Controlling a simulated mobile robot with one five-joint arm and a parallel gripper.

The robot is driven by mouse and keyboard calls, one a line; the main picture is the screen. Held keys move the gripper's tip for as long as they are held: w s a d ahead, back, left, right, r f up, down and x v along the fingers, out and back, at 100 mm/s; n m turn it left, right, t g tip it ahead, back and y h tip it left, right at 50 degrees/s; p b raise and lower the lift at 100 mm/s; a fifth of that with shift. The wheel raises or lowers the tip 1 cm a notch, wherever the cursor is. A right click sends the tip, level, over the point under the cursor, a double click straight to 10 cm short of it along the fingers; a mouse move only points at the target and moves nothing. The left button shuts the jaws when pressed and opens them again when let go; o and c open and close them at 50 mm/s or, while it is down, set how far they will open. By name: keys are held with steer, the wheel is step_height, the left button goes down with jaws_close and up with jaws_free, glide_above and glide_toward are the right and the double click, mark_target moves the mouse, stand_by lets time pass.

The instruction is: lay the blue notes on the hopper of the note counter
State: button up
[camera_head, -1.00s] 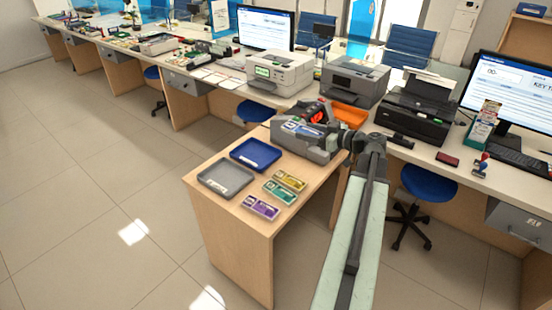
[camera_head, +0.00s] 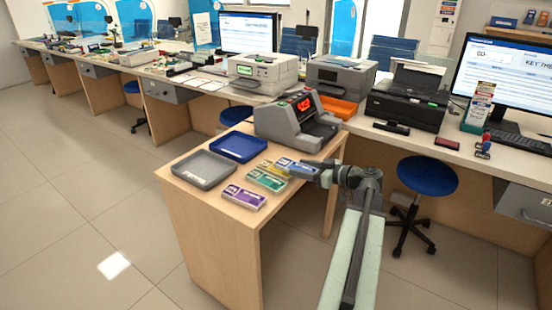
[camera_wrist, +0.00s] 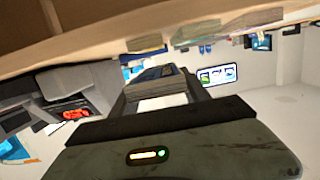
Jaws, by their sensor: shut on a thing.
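My gripper (camera_head: 318,172) is shut on the blue notes (camera_head: 297,167), which stick out to the left from the jaws. In the wrist view the bundle (camera_wrist: 158,75) lies between the fingers. It is in front of the note counter and just right of the yellow notes, close above the small table; the exact gap cannot be told. The grey note counter (camera_head: 280,124) stands at the back of the table, with a red display. It also shows at the left of the wrist view (camera_wrist: 52,86). The blue notes are apart from its hopper.
Yellow (camera_head: 265,163), green (camera_head: 267,180) and purple bundles (camera_head: 242,197) lie on the small table (camera_head: 219,207). A blue tray (camera_head: 238,148) and a grey tray (camera_head: 204,170) lie left of them. An orange tray (camera_head: 339,108) and printers stand behind. A blue stool (camera_head: 427,176) is at the right.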

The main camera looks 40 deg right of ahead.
steer(key=b, duration=0.1)
glide_above(297, 159)
steer(key=s+a, duration=0.2)
steer(key=shift+w+d+f, duration=0.2)
steer(key=shift+w+f, duration=0.05)
steer(key=shift+f, duration=0.45)
step_height(297, 159, down, 4)
steer(key=b, duration=0.4)
steer(key=shift+r, duration=0.25)
steer(key=shift+f, duration=0.25)
steer(key=o, duration=1.5)
steer(key=shift+r, duration=0.1)
